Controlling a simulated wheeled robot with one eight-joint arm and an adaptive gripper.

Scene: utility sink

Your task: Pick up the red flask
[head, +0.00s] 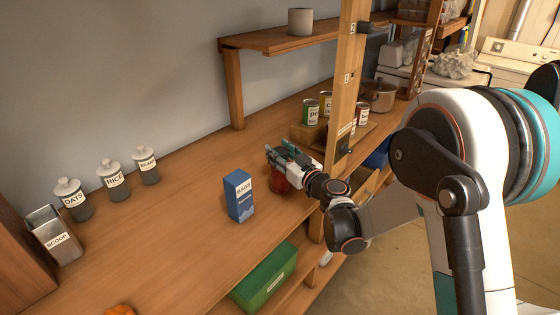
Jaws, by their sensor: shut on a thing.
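The red flask (279,182) is on or just above the wooden counter, right of the blue box; I cannot tell whether it touches the wood. Its upper part is hidden behind my gripper (271,154). My gripper comes in from the right and is shut on the flask, with its fingers pointing left.
A blue box labelled BAGS (239,195) stands close left of the flask. Jars labelled OATS (73,200), RICE (113,181) and BEANS (146,166) line the wall. A wooden post (345,85) rises behind my gripper, near several cans (311,112). The counter's middle left is clear.

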